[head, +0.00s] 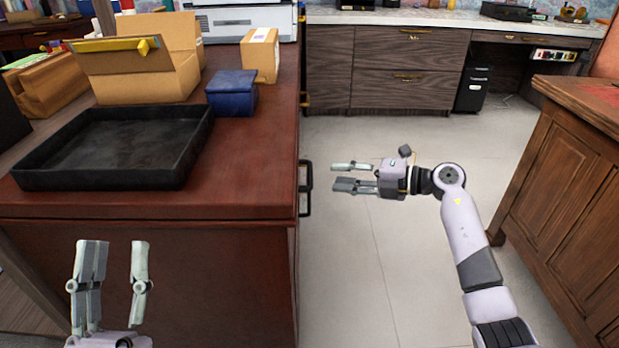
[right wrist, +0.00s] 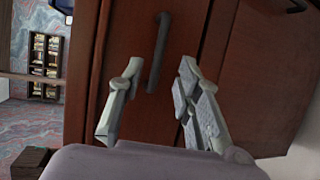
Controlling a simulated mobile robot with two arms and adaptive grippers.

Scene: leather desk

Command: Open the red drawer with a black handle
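The red-brown desk (head: 240,250) fills the left and middle of the head view. A black handle (head: 306,188) stands out from its right side. The drawer front (right wrist: 140,65) with this black handle (right wrist: 158,55) shows in the right wrist view. My right gripper (head: 352,176) is open and empty, to the right of the handle and apart from it, its fingers pointing at it. In the right wrist view the handle lies ahead, between the directions of the two fingertips (right wrist: 160,72). My left gripper (head: 115,245) is open and empty in front of the desk.
A black tray (head: 195,160), an open cardboard box (head: 145,80), a blue box (head: 232,92) and a small carton (head: 260,55) sit on the desk. A wooden cabinet (head: 560,180) stands at the right. The floor (head: 350,260) between desk and cabinet is clear.

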